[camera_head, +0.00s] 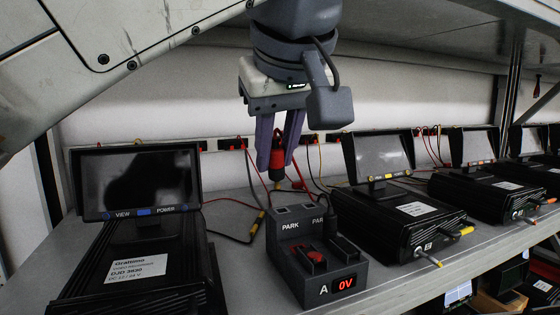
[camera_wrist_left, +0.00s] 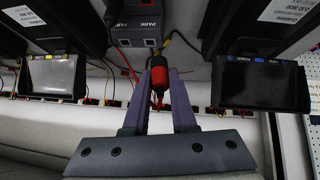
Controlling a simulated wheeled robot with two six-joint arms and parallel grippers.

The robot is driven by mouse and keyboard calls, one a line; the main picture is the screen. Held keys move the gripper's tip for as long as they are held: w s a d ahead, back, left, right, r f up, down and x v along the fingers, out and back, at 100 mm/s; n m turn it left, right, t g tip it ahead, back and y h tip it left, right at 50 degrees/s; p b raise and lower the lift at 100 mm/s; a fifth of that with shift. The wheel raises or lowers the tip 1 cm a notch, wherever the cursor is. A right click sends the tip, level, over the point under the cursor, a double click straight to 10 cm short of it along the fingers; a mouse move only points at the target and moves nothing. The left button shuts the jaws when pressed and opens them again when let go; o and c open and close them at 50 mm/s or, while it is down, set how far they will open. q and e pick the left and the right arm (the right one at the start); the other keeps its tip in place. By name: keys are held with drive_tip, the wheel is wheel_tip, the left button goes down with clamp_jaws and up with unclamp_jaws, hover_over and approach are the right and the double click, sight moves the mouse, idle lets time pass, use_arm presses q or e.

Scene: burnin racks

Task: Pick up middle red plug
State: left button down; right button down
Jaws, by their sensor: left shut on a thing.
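My left gripper (camera_head: 277,164) points down with its two purple fingers shut on a red plug (camera_head: 279,138). The plug hangs upright between the fingers, with a dark lower part. In the left wrist view, the gripper (camera_wrist_left: 159,72) has the red plug (camera_wrist_left: 160,80) between its fingertips. The plug is above and behind the grey PARK box (camera_head: 322,268), apart from it. The box has a red 0V display, and a red-topped part sits in its left slot. My right gripper is not in view.
A black unit with a screen (camera_head: 137,182) stands left of the box, and another (camera_head: 405,215) stands right. More units line the shelf (camera_head: 237,285) to the right. Red and yellow leads run along the back rail. An upper shelf (camera_head: 430,45) hangs overhead.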

use_arm(q)
drive_tip(key=s+a+r+g+p, duration=0.1)
drive_tip(key=s+p, duration=0.4)
drive_tip(key=s, duration=0.3)
drive_tip(key=s+a+g+p, duration=0.1)
drive_tip(key=s+g+p, duration=0.1)
drive_tip(key=s+p, duration=0.3)
drive_tip(key=s, duration=0.4)
drive_tip(key=shift+s+r, duration=0.15)
drive_tip(key=shift+r, duration=0.25)
